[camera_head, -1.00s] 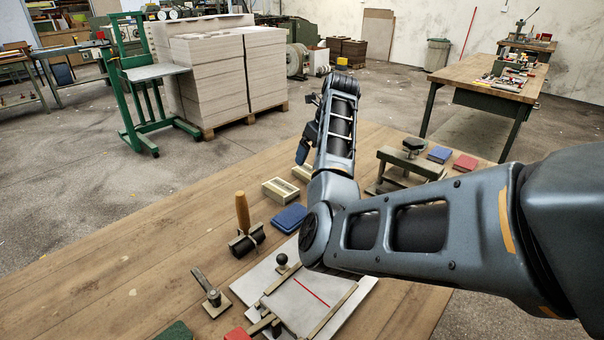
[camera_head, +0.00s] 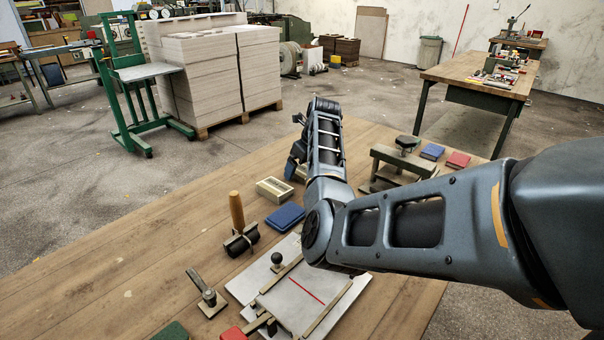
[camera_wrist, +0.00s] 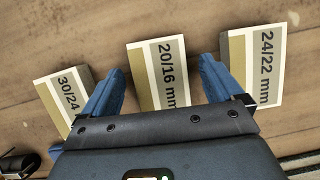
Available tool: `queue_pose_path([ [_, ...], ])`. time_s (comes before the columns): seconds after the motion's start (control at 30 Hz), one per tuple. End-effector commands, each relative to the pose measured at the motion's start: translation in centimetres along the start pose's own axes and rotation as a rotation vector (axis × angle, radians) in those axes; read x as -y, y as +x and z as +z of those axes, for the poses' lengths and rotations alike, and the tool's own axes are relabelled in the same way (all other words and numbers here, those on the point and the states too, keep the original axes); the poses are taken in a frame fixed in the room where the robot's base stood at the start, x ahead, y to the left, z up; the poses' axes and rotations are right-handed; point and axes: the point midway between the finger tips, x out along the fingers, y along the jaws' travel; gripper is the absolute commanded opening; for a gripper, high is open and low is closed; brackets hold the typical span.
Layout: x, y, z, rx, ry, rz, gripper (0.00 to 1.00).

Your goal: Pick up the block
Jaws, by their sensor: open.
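Three pale labelled blocks lie in a row on the wooden table in the wrist view. The 20/16 mm block (camera_wrist: 160,75) is in the middle, the 30/24 block (camera_wrist: 65,97) at the left and the 24/22 mm block (camera_wrist: 258,68) at the right. My gripper (camera_wrist: 160,70) is open, its blue fingers on either side of the middle block in the picture. I cannot tell whether they touch it or are still above it. In the head view, one pale block (camera_head: 274,189) shows left of my gripper (camera_head: 291,169), which hides most of the others.
A blue pad (camera_head: 285,217), a wooden-handled roller (camera_head: 240,228) and a grey board jig (camera_head: 300,300) lie nearer on the table. A metal press (camera_head: 400,165) with blue and red pads stands to the right. The left part of the table is bare.

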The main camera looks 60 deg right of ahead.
Motion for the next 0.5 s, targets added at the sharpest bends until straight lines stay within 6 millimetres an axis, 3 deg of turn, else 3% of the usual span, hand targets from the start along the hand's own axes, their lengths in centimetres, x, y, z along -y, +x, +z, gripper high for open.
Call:
queue_pose_path([
  [0.13, 0.00, 0.06, -0.03, 0.000, 0.000, 0.000, 0.92],
  [0.5, 0.00, 0.06, -0.04, 0.000, 0.000, 0.000, 0.56],
])
